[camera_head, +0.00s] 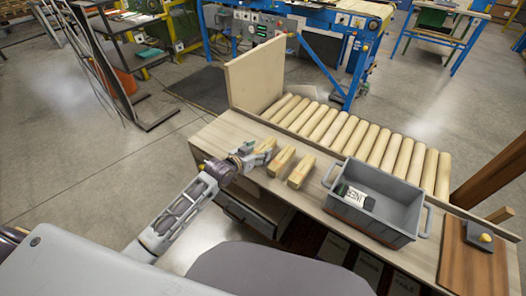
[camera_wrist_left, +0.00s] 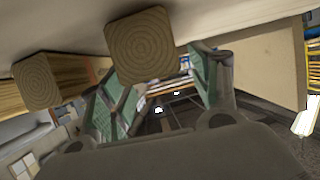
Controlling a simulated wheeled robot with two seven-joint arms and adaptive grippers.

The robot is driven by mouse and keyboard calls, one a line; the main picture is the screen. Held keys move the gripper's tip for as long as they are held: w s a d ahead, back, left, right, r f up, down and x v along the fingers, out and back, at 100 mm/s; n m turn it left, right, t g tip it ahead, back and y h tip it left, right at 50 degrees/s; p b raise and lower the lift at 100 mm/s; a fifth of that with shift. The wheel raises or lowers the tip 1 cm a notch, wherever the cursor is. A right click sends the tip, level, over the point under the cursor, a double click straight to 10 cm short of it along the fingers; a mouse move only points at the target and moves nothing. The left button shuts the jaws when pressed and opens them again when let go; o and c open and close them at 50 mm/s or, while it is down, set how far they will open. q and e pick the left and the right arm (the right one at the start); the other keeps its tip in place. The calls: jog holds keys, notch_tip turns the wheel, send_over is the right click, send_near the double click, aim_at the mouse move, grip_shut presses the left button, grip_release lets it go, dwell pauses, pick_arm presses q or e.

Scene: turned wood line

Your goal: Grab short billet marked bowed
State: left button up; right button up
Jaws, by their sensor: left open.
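Three short wooden billets lie side by side on the bench: a left one (camera_head: 266,146), a middle one (camera_head: 282,161) and a right one (camera_head: 301,171). No bowed mark can be read on any of them. My left gripper (camera_head: 246,157) is at the near end of the left billet. In the left wrist view its green-padded fingers (camera_wrist_left: 160,95) are spread apart. A square billet end with growth rings (camera_wrist_left: 140,47) shows close by, and another billet end (camera_wrist_left: 36,82) is farther left. I cannot tell whether a finger touches wood. My right gripper is out of view.
A grey bin (camera_head: 399,190) with a dark, white-labelled item (camera_head: 355,197) stands right of the billets on the bench (camera_head: 222,135). Rows of round wooden rollers (camera_head: 360,140) run behind. An upright wooden panel (camera_head: 256,77) stands at the back left.

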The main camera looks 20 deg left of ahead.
aim_at(261, 149)
pick_arm(q)
jog(key=shift+x, duration=1.7)
jog(key=shift+w, duration=0.15)
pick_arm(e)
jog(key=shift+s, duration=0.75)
